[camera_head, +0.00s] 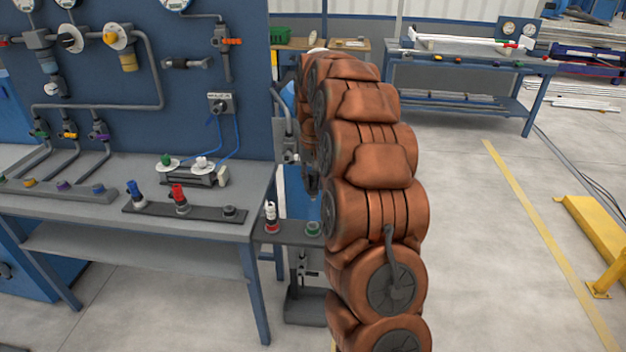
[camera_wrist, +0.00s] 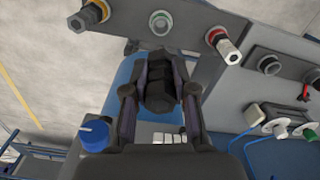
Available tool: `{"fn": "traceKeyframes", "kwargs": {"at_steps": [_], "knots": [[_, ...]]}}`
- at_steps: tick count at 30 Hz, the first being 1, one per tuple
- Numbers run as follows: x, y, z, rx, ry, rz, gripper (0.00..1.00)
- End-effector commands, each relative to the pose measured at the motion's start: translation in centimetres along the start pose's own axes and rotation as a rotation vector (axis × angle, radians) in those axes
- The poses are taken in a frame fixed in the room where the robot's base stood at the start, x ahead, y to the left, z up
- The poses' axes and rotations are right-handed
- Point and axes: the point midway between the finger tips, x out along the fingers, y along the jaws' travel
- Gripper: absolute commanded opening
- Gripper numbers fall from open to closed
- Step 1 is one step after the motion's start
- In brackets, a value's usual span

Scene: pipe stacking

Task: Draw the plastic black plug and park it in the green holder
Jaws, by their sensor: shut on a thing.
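My gripper (camera_wrist: 160,92) is shut on the black plug (camera_wrist: 158,78) in the wrist view. The plug is a dark, ridged piece between the two fingers, and its far end is hard to make out. The green holder (camera_wrist: 160,22) is a green ring with an open, empty centre on a grey shelf, ahead of the plug and apart from it in the picture. It also shows in the head view (camera_head: 312,229), close to my arm. My copper arm hides most of the gripper and the held plug there.
A red-ringed plug (camera_wrist: 222,42) and a yellow-ringed one (camera_wrist: 88,15) flank the green holder. A grey holder (camera_head: 229,211) stands empty on the bench rail, beside red (camera_head: 180,198) and blue (camera_head: 135,192) plugs. A blue knob (camera_wrist: 95,135) is left of my gripper.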

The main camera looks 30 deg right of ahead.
Motion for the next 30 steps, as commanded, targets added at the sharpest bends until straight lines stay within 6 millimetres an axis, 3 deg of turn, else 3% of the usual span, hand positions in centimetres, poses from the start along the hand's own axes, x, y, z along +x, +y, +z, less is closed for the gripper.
{"fn": "traceKeyframes", "kwargs": {"at_steps": [8, 24, 30], "knots": [[1.8, -0.1, 0.0, -0.002, 0.001, 0.0, 0.0], [7.7, -0.2, 0.0, -0.003, 0.0, 0.0, 0.0], [8.9, -0.2, 0.0, -0.002, 0.001, 0.0, 0.0]]}}
